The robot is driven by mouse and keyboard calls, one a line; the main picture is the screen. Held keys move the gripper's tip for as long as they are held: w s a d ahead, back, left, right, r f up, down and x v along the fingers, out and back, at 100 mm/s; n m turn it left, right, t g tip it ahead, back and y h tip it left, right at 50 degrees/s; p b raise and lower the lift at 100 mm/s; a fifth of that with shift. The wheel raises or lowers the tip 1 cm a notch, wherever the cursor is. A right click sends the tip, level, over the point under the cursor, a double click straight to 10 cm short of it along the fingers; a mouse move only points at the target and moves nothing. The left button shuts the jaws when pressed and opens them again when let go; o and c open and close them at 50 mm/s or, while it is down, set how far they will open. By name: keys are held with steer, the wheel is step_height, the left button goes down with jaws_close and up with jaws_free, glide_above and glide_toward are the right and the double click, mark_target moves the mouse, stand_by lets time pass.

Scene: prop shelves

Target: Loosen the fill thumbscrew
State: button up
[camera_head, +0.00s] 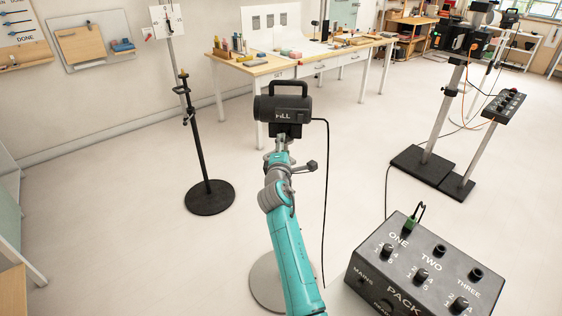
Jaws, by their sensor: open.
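The fill lamp (283,108), a black housing marked FILL with a handle on top, stands upright in the middle of the view. My teal arm reaches up from the bottom and covers most of its stand; only the round grey base (262,283) shows low down. My gripper (287,131) is at the arm's far end, just under the lamp in the picture. It is open; its fingertips are hard to make out against the dark lamp. A small dark knob (312,165) shows right of my arm; I cannot tell whether it is the fill thumbscrew. No contact can be made out.
A black cable (325,205) hangs from the lamp to the floor at right. A dark PACK box (405,292) with knobs stands at lower right. A black-based stand (209,197) is at left. A workbench (262,68) is behind. Open floor lies between them.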

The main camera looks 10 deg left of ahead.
steer(key=s+d, duration=0.1)
steer(key=s, duration=0.7)
steer(key=shift+s, duration=0.2)
steer(key=s+d+f+m+g, duration=0.1)
steer(key=s+d+f+m, duration=0.1)
steer(key=s+d+f, duration=0.5)
steer(key=s+d+f+m, duration=0.2)
steer(key=s+d+f, duration=0.3)
steer(key=f, duration=0.5)
steer(key=s+d+f+m, duration=0.1)
steer(key=s+d+f, duration=0.2)
steer(key=s, duration=0.3)
steer(key=s+d+f+m+g, duration=0.1)
steer(key=s+d+f+m, duration=0.1)
steer(key=s+d, duration=0.25)
steer(key=s+d+f+m, duration=0.1)
steer(key=s+d+f, duration=0.15)
steer(key=s, duration=0.45)
steer(key=s+d+m, duration=0.3)
steer(key=s, duration=0.6)
steer(key=s+d+m, duration=0.3)
steer(key=s, duration=0.5)
steer(key=s+d+r+m+h, duration=0.1)
steer(key=s+r+m, duration=0.3)
steer(key=s, duration=0.4)
steer(key=s+d+r+m+g+h, duration=0.1)
steer(key=s+d+r+m, duration=0.2)
steer(key=s+r, duration=0.4)
steer(key=shift+s+d+r+m, duration=0.15)
steer(key=shift+s+m, duration=0.35)
